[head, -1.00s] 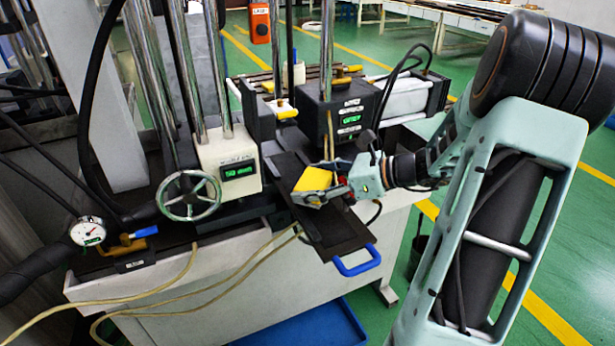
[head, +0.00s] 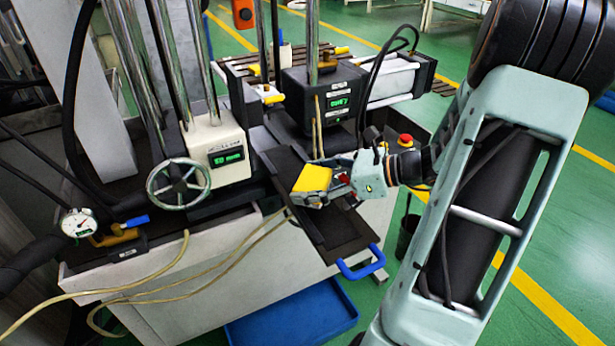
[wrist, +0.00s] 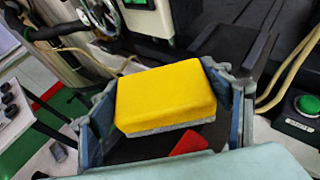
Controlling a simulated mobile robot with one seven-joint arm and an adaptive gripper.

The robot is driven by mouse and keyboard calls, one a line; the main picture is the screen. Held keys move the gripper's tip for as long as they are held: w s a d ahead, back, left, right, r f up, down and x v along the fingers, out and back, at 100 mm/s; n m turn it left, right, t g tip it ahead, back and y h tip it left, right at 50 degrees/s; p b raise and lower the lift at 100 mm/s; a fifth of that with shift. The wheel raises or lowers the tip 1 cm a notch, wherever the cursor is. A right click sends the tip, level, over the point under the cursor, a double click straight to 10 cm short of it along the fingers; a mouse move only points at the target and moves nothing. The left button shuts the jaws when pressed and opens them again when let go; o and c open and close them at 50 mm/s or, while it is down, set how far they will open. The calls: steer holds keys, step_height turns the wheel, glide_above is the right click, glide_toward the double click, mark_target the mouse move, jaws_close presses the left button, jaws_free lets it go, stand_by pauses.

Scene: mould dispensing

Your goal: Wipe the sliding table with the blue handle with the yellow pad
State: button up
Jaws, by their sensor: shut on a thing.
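The sliding table (head: 338,236) is a dark flat plate that juts out from the machine, with a blue handle (head: 361,264) at its near end. My gripper (head: 322,188) is shut on the yellow pad (head: 312,179) and holds it over the middle of the sliding table. In the wrist view the pad (wrist: 165,97) sits between both fingers, with a grey layer on its underside. Whether the pad touches the table cannot be told. The pad and gripper hide part of the table surface.
A handwheel (head: 178,184) and a white display box (head: 217,152) stand left of the table. A black display unit (head: 325,97) stands behind it. Pale hoses (head: 245,252) hang along the machine's front. A blue tray (head: 292,314) lies on the floor below.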

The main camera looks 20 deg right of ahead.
steer(key=shift+s+a+f, duration=0.1)
steer(key=shift+s+f, duration=0.05)
steer(key=shift+f, duration=0.15)
steer(key=r+p, duration=0.5)
steer(key=r, duration=0.1)
steer(key=shift+w+r+p, duration=0.25)
steer(key=shift+p, duration=0.15)
step_height(320, 180, up, 3)
steer(key=p, duration=0.3)
steer(key=shift+r, duration=0.1)
step_height(320, 180, down, 4)
steer(key=b, duration=0.5)
steer(key=shift+s+b, duration=0.1)
steer(key=shift+b, duration=0.3)
